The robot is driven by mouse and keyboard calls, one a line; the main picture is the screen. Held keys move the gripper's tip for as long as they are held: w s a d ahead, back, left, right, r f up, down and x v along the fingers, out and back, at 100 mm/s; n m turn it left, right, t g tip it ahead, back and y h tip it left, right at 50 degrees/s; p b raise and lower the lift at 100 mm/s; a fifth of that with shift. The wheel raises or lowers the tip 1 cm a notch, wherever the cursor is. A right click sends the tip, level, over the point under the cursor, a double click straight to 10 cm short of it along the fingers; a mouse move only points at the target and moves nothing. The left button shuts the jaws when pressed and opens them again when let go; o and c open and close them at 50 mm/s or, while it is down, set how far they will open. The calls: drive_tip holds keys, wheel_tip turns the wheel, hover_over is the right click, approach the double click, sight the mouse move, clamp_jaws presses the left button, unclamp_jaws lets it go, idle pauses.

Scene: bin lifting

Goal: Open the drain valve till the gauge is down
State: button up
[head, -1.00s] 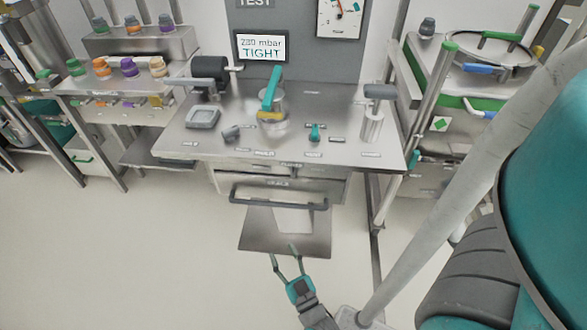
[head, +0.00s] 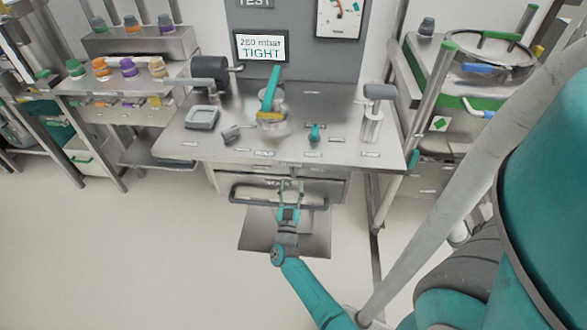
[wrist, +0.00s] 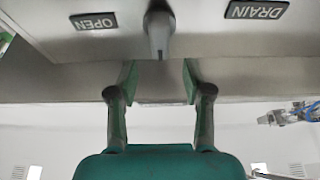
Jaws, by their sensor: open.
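In the wrist view a grey handle (wrist: 159,30) stands between an OPEN plate (wrist: 94,21) and a DRAIN plate (wrist: 257,10), both upside down. My gripper (wrist: 160,82) is open and empty, its fingers spread below the handle in the picture and apart from it. In the head view my gripper (head: 290,188) is at the bench front, by the drawer handle. A small grey handle (head: 231,133) and a teal one (head: 315,133) stand on the bench; I cannot tell which one the wrist view shows. The dial gauge (head: 340,14) is cut off above. The readout (head: 262,47) says TIGHT; its mbar number is blurred.
The steel bench (head: 190,145) carries a tall teal lever (head: 270,88), a grey tray (head: 202,118) and a grey-topped post (head: 372,125). A drawer handle (head: 250,200) juts out in front. A trolley (head: 440,150) stands right, shelves left. The floor at left is clear.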

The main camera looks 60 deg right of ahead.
sight(293, 171)
drive_tip(key=x, duration=0.7)
clamp_jaws()
